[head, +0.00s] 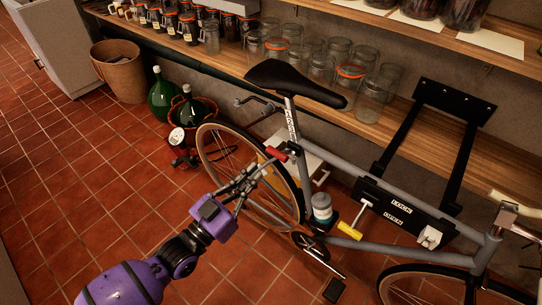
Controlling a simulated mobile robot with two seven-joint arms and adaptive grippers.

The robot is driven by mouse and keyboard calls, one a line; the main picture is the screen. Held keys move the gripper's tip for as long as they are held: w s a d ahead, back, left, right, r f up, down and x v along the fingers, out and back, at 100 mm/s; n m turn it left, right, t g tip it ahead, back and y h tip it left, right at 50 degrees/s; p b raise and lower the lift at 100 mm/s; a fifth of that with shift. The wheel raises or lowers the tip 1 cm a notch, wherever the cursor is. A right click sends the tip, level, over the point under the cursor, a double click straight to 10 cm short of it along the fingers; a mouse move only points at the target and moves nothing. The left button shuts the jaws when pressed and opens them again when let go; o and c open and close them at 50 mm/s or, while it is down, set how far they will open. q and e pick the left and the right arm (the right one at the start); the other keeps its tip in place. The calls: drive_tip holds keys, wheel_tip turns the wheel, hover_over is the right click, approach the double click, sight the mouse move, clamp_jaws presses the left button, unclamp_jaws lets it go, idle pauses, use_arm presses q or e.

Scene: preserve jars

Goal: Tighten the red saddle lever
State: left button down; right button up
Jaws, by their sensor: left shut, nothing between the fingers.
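The red saddle lever (277,153) sits beside the seat post, below the black saddle (292,80) of a grey bicycle (345,165). My left gripper (257,172) has a purple body and thin dark fingers. It comes in from the lower left, in front of the rear wheel (205,140). Its fingers are shut and empty, with their tips just below and left of the red lever in the picture. I cannot tell whether they touch it. My right gripper is not in view.
A black wall mount (455,103) stands behind the bicycle. Shelves with glass jars (368,100) run behind. A wicker basket (119,72) and green bottles (161,95) stand on the floor. The tiles at left are clear.

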use_arm(q)
wheel_tip(320, 180, up, 2)
drive_tip(key=a+n+t, duration=0.1)
drive_tip(key=t, duration=0.1)
wheel_tip(320, 180, up, 2)
drive_tip(key=p, duration=0.1)
hover_over(271, 151)
drive_tip(key=s, duration=0.3)
drive_tip(key=shift+s+d+f, duration=0.1)
drive_tip(key=shift+s+f, duration=0.1)
drive_tip(key=shift+f, duration=0.6)
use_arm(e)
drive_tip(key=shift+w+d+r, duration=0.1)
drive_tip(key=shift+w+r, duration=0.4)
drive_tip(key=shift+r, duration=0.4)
